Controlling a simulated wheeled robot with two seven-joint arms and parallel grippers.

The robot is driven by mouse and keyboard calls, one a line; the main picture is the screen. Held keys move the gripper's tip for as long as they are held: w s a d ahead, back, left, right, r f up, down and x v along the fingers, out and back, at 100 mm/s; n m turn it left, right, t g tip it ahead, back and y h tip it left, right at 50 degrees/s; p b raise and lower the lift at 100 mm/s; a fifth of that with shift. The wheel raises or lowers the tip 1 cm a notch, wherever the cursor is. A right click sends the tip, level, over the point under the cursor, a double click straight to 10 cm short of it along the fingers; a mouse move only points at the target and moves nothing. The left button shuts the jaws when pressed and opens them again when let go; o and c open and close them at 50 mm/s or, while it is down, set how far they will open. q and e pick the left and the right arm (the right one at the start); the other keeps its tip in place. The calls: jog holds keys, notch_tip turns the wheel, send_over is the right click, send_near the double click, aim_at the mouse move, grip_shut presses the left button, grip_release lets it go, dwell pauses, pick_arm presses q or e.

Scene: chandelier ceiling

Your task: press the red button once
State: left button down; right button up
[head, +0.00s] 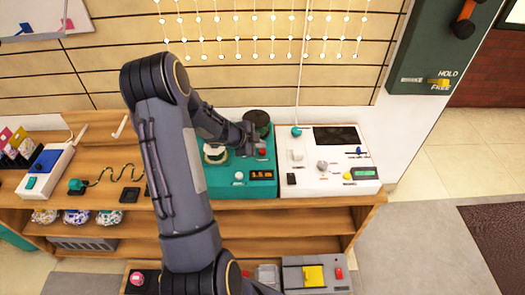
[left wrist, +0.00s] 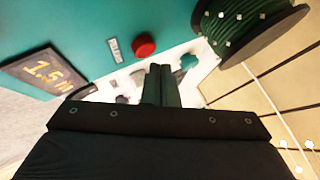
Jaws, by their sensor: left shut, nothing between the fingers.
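The red button (head: 263,152) is a small round knob on top of a teal machine (head: 256,188) that stands on the wooden counter. In the left wrist view the red button (left wrist: 143,46) shows just past and slightly left of my fingertips, beside a small white label. My left gripper (head: 249,130) reaches over the teal machine from behind my raised arm. Its two fingers are together and empty in the left wrist view (left wrist: 161,70). The button looks uncovered, and I cannot tell the exact gap to it. My right gripper is not in view.
A dark green spool (head: 257,121) stands behind the button. A display reading 1.5 m (head: 261,174) is on the machine's front. A white machine (head: 330,178) with knobs is to the right. Another red knob (head: 338,273) is on a lower unit.

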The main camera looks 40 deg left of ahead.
aim_at(259, 152)
pick_arm(q)
jog(key=shift+f, duration=0.1)
jog(key=shift+f, duration=0.35)
jog(key=shift+f+b, duration=0.5)
jog(key=shift+f, duration=0.05)
dwell(0.8)
jog(key=shift+r, duration=0.1)
jog(key=shift+r+p, duration=0.9)
jog(key=shift+p, duration=0.25)
notch_tip(259, 152, up, 5)
jog(key=p, duration=0.5)
dwell(0.6)
